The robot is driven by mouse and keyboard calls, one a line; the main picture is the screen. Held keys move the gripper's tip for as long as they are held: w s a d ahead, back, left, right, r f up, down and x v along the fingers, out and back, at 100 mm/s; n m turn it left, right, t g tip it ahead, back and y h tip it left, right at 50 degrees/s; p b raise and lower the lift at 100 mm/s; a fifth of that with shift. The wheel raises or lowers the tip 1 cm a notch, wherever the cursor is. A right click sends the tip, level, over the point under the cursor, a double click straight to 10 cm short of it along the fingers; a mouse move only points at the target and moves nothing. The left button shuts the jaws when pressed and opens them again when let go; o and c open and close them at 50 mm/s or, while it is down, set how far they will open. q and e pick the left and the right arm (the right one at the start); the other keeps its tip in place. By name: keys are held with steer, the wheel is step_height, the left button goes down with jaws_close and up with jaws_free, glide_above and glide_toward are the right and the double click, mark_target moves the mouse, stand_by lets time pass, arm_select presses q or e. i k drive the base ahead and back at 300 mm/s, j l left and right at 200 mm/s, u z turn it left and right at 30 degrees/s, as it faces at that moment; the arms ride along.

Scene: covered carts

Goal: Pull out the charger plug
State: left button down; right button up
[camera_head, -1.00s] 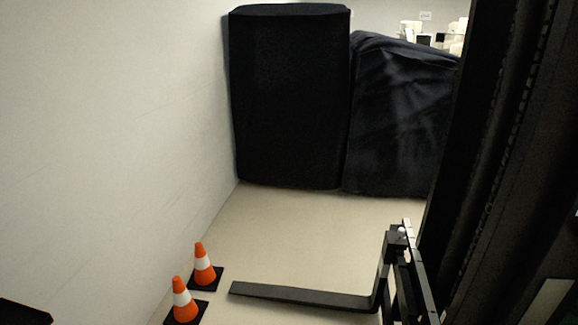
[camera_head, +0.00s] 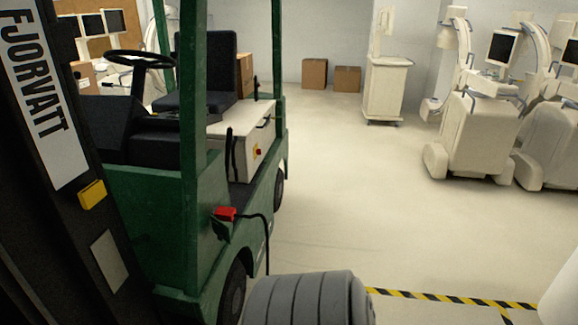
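A red charger plug (camera_head: 225,213) sits at the lower side of the green forklift (camera_head: 160,230), left of the middle in the head view. A black cable (camera_head: 266,232) runs from it to the right and hangs down behind a grey ribbed shape. The plug appears to be seated in a dark holder on the forklift body. Neither of my grippers is in view, and nothing is seen touching the plug.
The grey ribbed rounded shape (camera_head: 308,300) fills the bottom middle; I cannot tell what it is. Yellow-black floor tape (camera_head: 450,298) lies at the lower right. White medical machines (camera_head: 480,135) stand at right, cardboard boxes (camera_head: 314,73) at the back. The middle floor is clear.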

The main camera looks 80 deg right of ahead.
mark_target(225, 214)
steer(key=l+z, duration=0.15)
steer(key=z, duration=1.75)
steer(key=i+l+u, duration=0.15)
steer(key=l+u, duration=0.15)
steer(key=i+l+u, duration=0.1)
steer(key=l+u, duration=0.55)
steer(key=i+l+u, duration=0.15)
steer(key=l, duration=0.75)
steer(key=i+l+u, duration=0.15)
steer(key=l, duration=0.75)
steer(key=l+u, duration=0.15)
steer(key=l, duration=0.75)
steer(key=i+l, duration=0.1)
steer(key=l, duration=1.65)
